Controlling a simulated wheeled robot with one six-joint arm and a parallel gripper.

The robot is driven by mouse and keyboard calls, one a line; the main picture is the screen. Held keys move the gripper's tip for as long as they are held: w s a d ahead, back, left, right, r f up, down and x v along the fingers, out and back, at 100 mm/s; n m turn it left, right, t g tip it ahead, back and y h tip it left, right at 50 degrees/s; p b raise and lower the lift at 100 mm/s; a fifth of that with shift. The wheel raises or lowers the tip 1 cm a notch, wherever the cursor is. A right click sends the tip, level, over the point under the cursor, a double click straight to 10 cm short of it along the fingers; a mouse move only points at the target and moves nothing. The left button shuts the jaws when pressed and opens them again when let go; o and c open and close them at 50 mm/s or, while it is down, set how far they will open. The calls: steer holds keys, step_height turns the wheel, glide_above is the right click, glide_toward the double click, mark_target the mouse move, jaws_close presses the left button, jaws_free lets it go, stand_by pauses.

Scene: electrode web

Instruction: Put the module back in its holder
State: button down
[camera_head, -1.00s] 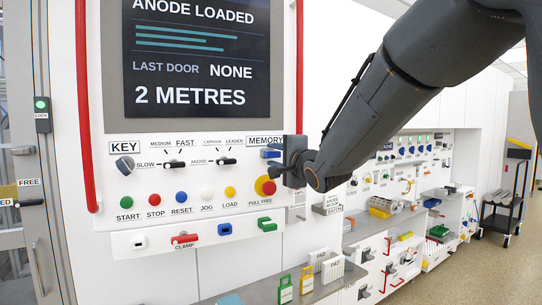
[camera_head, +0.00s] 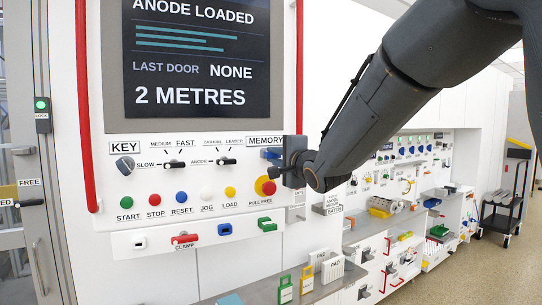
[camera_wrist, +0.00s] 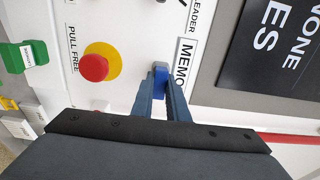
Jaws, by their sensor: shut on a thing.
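The blue module (camera_head: 269,153) is at the white panel, just below the MEMORY label (camera_head: 265,140). In the wrist view the module (camera_wrist: 161,78) sits between my two fingertips, beside the MEMORY label. My gripper (camera_wrist: 161,92) is shut on it. In the head view my gripper (camera_head: 277,158) reaches the panel from the right. The holder cannot be made out behind the module and fingers. I cannot tell how deep the module sits or whether it touches the panel.
The red and yellow PULL FREE knob (camera_head: 266,186) is close below my gripper; it also shows in the wrist view (camera_wrist: 97,66). A green piece (camera_head: 264,224) is lower down. A red rail (camera_head: 299,65) and a screen (camera_head: 197,55) are above.

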steer(key=shift+s+d, duration=0.3)
steer(key=shift+s, duration=0.3)
stand_by(0.4)
steer(key=shift+p+v, duration=0.55)
steer(key=shift+v, duration=0.55)
